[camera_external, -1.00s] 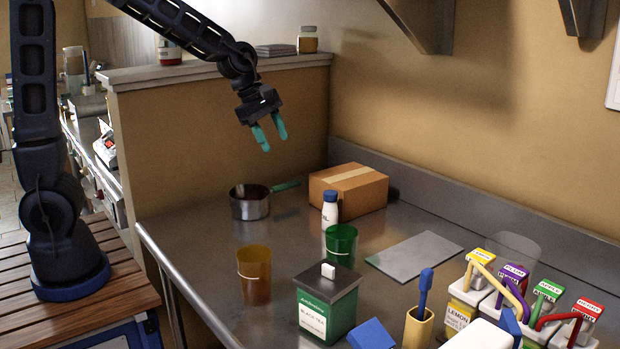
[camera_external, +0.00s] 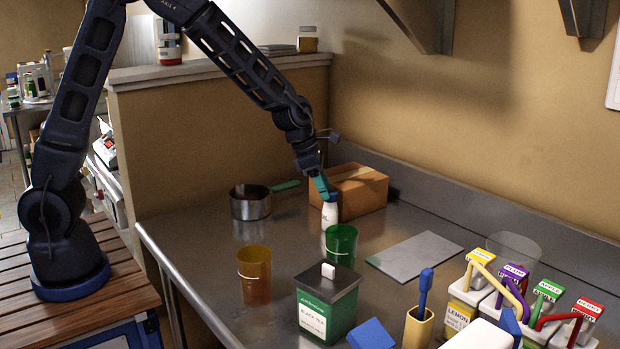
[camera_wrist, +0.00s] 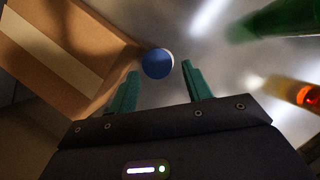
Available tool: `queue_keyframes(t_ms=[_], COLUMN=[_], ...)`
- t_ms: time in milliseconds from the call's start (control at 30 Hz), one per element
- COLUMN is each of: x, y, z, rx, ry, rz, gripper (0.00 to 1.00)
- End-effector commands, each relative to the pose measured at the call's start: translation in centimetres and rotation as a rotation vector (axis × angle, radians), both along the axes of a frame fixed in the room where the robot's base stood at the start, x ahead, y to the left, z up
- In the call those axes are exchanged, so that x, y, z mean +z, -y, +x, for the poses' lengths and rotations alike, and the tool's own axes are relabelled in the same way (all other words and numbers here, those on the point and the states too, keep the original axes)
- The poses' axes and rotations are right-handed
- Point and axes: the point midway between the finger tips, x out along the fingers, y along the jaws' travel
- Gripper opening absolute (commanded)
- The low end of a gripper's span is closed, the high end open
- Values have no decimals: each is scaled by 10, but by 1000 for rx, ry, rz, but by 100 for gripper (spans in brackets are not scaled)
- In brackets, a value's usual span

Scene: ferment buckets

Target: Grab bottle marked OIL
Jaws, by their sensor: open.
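The white bottle (camera_external: 329,213) with a blue cap stands upright on the metal counter, in front of the cardboard box. Only part of its label shows, ending in what looks like "L". In the wrist view its round blue cap (camera_wrist: 158,63) lies just beyond the gap between my fingertips. My gripper (camera_external: 321,187) is at the height of the bottle's cap, pointing down, and partly covers it. In the wrist view my gripper (camera_wrist: 161,68) shows two teal fingers spread apart, with nothing held between them.
The cardboard box (camera_external: 356,188) stands close behind the bottle. A green cup (camera_external: 341,244) is just in front, an amber cup (camera_external: 254,276) further left. A metal pot (camera_external: 249,205) is at left. A grey board (camera_external: 414,253) lies flat at right.

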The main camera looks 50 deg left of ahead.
Motion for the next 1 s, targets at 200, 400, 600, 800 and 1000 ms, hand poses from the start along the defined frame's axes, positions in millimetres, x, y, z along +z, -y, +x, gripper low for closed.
queue_keyframes(t_ms=[200, 400, 600, 800, 1000], x=[-19, -32, -56, -66, -66], y=[4, 8, 14, 17, 17], z=[6, 10, 17, 21, 21], rx=[0, 0, -2, -2, -2], ry=[0, -2, -2, 1, 1], rz=[0, 1, 1, 0, 0], gripper=[49, 49, 49, 49, 40])
